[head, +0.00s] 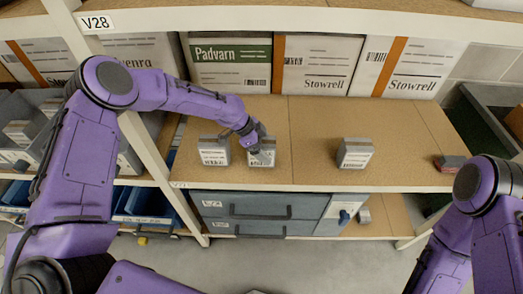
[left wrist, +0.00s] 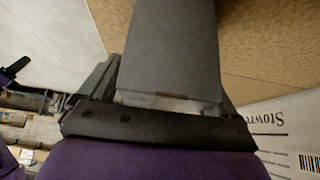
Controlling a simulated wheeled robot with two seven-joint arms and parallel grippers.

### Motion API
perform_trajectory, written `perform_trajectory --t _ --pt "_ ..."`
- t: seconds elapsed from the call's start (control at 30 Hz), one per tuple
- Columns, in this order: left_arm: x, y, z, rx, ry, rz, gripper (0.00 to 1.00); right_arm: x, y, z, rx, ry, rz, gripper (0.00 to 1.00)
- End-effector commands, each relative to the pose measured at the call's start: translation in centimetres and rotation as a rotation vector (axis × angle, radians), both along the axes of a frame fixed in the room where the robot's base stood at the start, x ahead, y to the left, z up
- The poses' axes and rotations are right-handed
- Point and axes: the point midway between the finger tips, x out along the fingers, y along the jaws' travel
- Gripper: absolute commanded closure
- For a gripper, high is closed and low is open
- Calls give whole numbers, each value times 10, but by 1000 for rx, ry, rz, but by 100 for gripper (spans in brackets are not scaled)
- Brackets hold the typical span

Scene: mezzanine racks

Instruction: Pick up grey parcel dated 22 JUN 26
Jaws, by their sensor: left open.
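Three small grey parcels with white labels stand on the brown shelf (head: 310,120): one at the left (head: 214,152), one beside it (head: 262,158), and one further right (head: 355,154). Their label dates are too small to read. My left gripper (head: 259,148) is open at the middle parcel and partly covers it. In the left wrist view a grey parcel (left wrist: 170,50) stands close up between the fingers, its label turned from view. Whether the fingers touch it, I cannot tell. My right arm shows at the right edge, but its gripper is out of view.
Large white cartons (head: 318,65) and a green-banded Padvarn carton (head: 230,62) line the shelf's back. A dark red and grey item (head: 450,162) lies at the right end. Grey drawers (head: 260,205) sit below. A rack upright (head: 150,150) stands left of the parcels.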

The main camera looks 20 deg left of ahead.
Motion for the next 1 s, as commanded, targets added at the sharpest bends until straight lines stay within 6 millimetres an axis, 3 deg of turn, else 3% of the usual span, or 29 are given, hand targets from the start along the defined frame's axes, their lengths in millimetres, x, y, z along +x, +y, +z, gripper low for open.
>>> perform_trajectory --t 0.03,0.23,0.57,0.73,1.0 --pt "0 0 0 0 0 0 12 0 0 0 0 0 0 57" --pt "0 0 0 0 1 -1 77 0 0 0 0 0 0 57" --pt "1 0 5 0 -2 -1 77 0 0 -2 0 0 0 57" --pt "1 0 30 -2 -5 -2 77 0 0 -8 0 0 0 57" --pt "-58 20 95 -3 -5 -1 77 0 0 -28 0 0 0 57"
